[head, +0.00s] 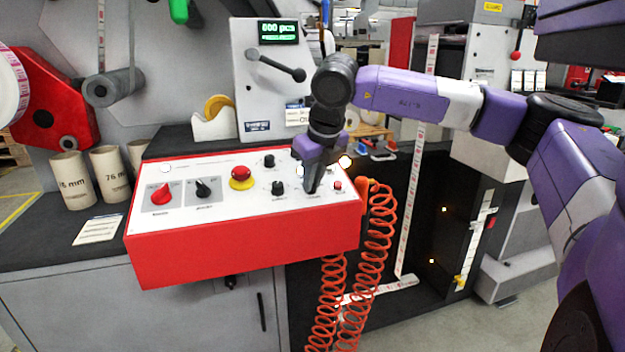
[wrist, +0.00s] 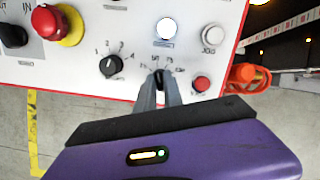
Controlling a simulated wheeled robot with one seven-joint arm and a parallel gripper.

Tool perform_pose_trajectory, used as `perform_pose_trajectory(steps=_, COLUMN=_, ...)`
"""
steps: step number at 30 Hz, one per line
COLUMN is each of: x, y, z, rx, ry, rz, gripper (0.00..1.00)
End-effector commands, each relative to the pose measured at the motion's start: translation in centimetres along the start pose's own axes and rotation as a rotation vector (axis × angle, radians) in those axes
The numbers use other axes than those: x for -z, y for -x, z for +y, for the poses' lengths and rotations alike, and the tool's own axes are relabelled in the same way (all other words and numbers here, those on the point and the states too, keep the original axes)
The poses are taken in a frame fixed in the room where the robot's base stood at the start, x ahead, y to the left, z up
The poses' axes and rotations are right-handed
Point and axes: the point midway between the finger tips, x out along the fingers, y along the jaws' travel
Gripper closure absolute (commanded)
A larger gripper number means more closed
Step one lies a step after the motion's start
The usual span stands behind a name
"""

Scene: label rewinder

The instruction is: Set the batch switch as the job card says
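The red-sided control box (head: 240,248) has a white top panel with several knobs and buttons. My gripper (head: 313,188) points down at the right part of this panel. In the wrist view its two fingers (wrist: 158,78) stand close together on either side of a small dark selector knob (wrist: 158,74) and appear shut on it. Small marks ring that knob; its label is too small to read. The fingers hide most of it. Left of it is a black knob (wrist: 111,66) with numbers around it. A printed card (head: 98,229) lies on the bench; its text is unreadable.
A red button (wrist: 202,83), a lit white button (wrist: 166,29) and a JOG button (wrist: 212,36) are close to my fingers. A red mushroom button (head: 241,174) is further left. Orange coiled hoses (head: 375,230) hang at the box's right end. A green display (head: 278,32) stands behind.

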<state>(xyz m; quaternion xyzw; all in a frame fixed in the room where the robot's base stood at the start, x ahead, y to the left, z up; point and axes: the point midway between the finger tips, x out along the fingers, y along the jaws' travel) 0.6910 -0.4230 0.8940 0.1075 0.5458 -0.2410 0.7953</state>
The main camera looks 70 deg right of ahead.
Motion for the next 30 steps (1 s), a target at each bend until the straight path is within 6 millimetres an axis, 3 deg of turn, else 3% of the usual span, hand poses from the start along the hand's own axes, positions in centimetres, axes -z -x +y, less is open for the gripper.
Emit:
perform_pose_trajectory(steps=11, x=0.04, y=-0.05, z=0.01, rx=-0.008, ry=0.055, rz=0.001, gripper=1.00)
perform_pose_trajectory(steps=30, x=-0.10, y=0.06, z=-0.09, rx=-0.071, ry=0.518, rz=-0.001, gripper=1.00)
